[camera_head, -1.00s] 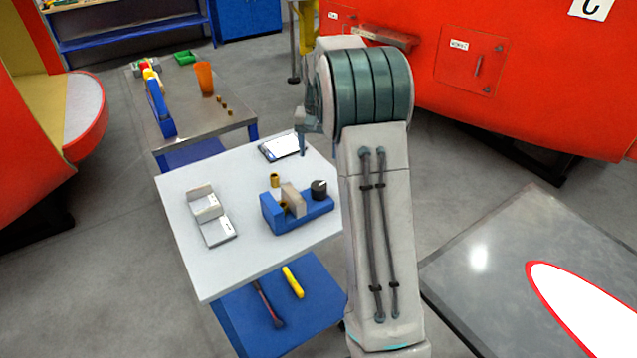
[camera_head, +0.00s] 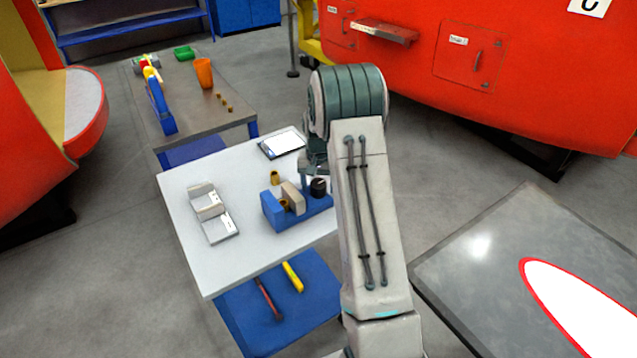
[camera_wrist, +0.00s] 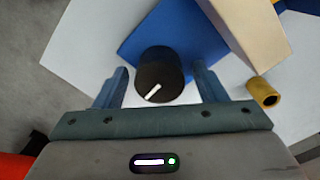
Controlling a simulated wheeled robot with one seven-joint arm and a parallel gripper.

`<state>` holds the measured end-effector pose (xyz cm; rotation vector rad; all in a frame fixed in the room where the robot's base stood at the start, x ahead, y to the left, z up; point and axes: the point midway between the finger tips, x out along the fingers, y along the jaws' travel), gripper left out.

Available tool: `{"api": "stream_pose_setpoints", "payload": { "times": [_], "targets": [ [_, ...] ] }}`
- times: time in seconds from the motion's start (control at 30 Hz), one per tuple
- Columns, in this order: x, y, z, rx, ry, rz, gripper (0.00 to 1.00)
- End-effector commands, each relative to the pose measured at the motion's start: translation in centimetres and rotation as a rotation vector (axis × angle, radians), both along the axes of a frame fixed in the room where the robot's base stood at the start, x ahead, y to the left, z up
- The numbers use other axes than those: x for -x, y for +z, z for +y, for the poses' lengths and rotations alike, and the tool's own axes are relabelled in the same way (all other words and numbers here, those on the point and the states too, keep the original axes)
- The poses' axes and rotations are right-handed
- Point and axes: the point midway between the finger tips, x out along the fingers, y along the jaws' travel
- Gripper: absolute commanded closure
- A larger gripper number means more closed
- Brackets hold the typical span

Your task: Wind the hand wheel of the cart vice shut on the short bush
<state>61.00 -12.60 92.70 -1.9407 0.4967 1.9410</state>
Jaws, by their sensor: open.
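The cart vice (camera_head: 300,216) is a blue block on the white cart top, with a blue fixed jaw at the left and a beige sliding jaw (camera_head: 292,196). A brass bush (camera_head: 284,204) shows in the gap between the jaws; whether both jaws touch it I cannot tell. The hand wheel (camera_head: 318,188) is a black knob at the vice's right end. In the wrist view the hand wheel (camera_wrist: 158,78) has a white mark pointing to the lower left. My gripper (camera_wrist: 160,66) is open, with one finger either side of the wheel and gaps showing.
Another brass bush (camera_head: 275,176) stands behind the vice; it also shows in the wrist view (camera_wrist: 263,92). A tablet (camera_head: 283,143) lies at the cart's back edge. A grey stepped holder (camera_head: 212,212) stands at the left. Tools lie on the blue lower shelf (camera_head: 310,310).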

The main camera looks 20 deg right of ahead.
Motion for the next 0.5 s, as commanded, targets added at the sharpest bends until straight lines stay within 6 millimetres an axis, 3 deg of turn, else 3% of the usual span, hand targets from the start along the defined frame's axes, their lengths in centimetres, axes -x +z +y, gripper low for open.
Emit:
{"api": "stream_pose_setpoints", "payload": {
  "times": [0.27,0.43,0.5],
  "targets": [
    [0.01,-0.24,0.0,0.0,0.0,0.0,0.35],
    [0.01,-0.21,0.0,0.0,0.0,0.0,0.77],
    [0.01,-0.2,0.0,0.0,0.0,0.0,0.8]
  ]
}}
